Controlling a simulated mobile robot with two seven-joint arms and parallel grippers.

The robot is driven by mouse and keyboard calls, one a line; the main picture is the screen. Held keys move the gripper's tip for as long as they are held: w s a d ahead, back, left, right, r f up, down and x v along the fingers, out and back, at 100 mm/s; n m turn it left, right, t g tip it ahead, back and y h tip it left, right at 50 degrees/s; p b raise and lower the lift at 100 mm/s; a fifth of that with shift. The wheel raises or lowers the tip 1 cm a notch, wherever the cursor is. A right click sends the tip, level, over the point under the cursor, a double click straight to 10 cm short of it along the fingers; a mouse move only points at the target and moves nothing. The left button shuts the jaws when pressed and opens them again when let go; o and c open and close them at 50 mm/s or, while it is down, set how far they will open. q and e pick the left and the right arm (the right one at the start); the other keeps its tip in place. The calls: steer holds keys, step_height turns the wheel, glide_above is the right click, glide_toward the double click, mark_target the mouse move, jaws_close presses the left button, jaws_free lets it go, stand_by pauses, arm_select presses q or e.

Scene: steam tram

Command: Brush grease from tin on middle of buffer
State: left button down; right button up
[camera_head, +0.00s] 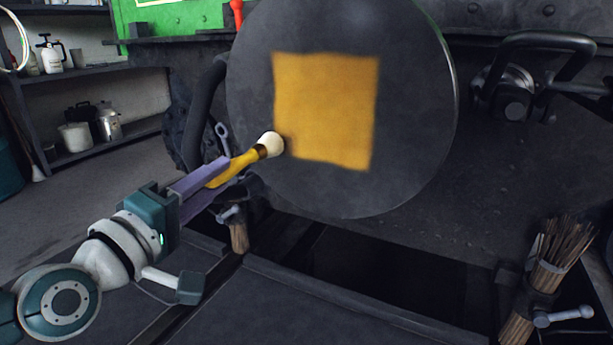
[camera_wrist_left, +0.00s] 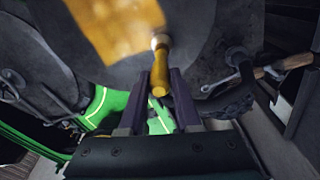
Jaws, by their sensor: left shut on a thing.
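The round dark buffer (camera_head: 415,110) faces me in the upper middle of the head view. A square yellow grease patch (camera_head: 326,105) covers its middle. My left gripper (camera_head: 213,180) is shut on a brush (camera_head: 236,167) with a yellow handle and pale bristles. The bristle tip is at the lower left edge of the patch, at or very close to the buffer face; I cannot tell if it touches. In the left wrist view the brush (camera_wrist_left: 160,80) stands between the fingers, its tip by the yellow patch (camera_wrist_left: 115,25). I see no grease tin. My right gripper is not in view.
A twig broom (camera_head: 548,265) stands in a clamp at lower right. A dark hose (camera_head: 200,115) hangs left of the buffer. Shelves with cans (camera_head: 85,100) stand at far left. A dark coupling with a handle (camera_head: 515,95) is at upper right.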

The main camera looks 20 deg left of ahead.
arm_select(q)
steer(key=shift+w, duration=0.6)
steer(key=shift+s+d+r, duration=0.1)
steer(key=shift+d+r, duration=0.05)
steer(key=shift+d, duration=0.55)
steer(key=shift+a+f, duration=0.2)
steer(key=shift+a+r, duration=0.1)
steer(key=shift+a, duration=0.4)
